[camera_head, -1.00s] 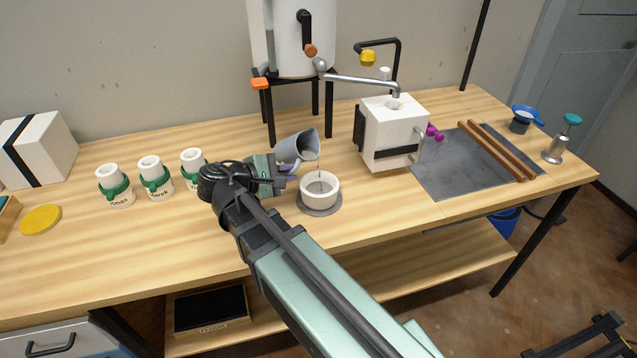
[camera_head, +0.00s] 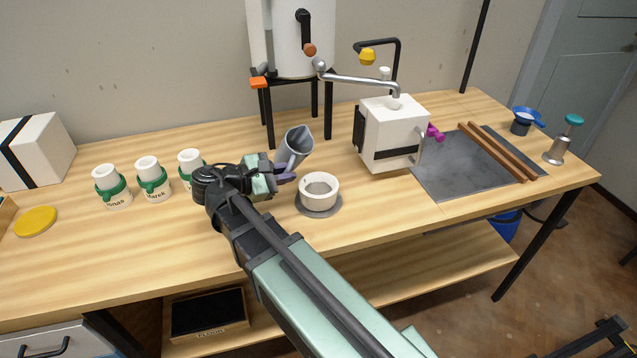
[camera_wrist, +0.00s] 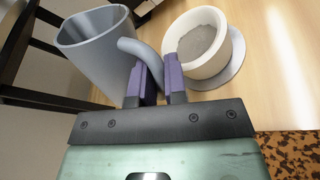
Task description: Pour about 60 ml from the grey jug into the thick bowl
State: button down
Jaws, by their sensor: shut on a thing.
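The grey jug (camera_head: 295,147) is held by my gripper (camera_head: 284,177), just to the left of and behind the thick bowl. It stands nearly upright with a slight tilt, and no stream leaves it. In the wrist view, my gripper (camera_wrist: 158,80) is shut on the handle of the jug (camera_wrist: 98,50). The thick white bowl (camera_head: 318,199) stands on a round grey disc (camera_head: 330,211). The wrist view shows grey content inside the bowl (camera_wrist: 232,62). The jug's fill level cannot be seen.
A white box-shaped machine (camera_head: 392,135) stands right of the bowl. A large white tank (camera_head: 300,40) on a black stand is behind. Several white cups with green bands (camera_head: 152,180) stand to the left. A grey slab (camera_head: 455,172) lies at right.

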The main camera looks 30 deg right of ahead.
jog(key=shift+w+f+n+b, duration=0.3)
jog(key=shift+f+b, duration=0.15)
jog(key=shift+b, duration=0.25)
jog(key=shift+w+a+r+n+g+h, duration=0.1)
jog(key=shift+a+r+n+g+h, duration=0.05)
jog(key=shift+r+n+g+h, duration=0.2)
